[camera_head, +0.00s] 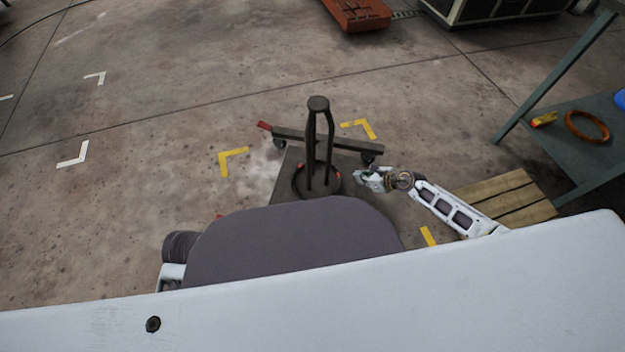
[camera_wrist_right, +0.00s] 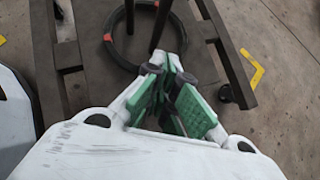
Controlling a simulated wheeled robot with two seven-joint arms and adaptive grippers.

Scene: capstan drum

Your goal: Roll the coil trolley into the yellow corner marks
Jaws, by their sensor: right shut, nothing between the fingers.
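The coil trolley (camera_head: 283,178) is a low dark platform with an upright dark post frame and a black coil (camera_head: 299,184) with red bands around its foot. It stands among the yellow corner marks, with one mark (camera_head: 232,160) at its far left, one (camera_head: 360,128) at its far right and one (camera_head: 428,236) at the near right. My right gripper (camera_head: 362,178) is shut and empty, just right of the posts. In the right wrist view its green-padded fingers (camera_wrist_right: 168,88) point at the coil (camera_wrist_right: 122,60) over the deck. My left gripper is out of sight.
A wooden pallet (camera_head: 505,200) lies right of the trolley under my right arm. A green-grey bench (camera_head: 590,150) with an orange ring (camera_head: 587,126) stands at the right. White corner marks (camera_head: 74,155) are on open floor at the left.

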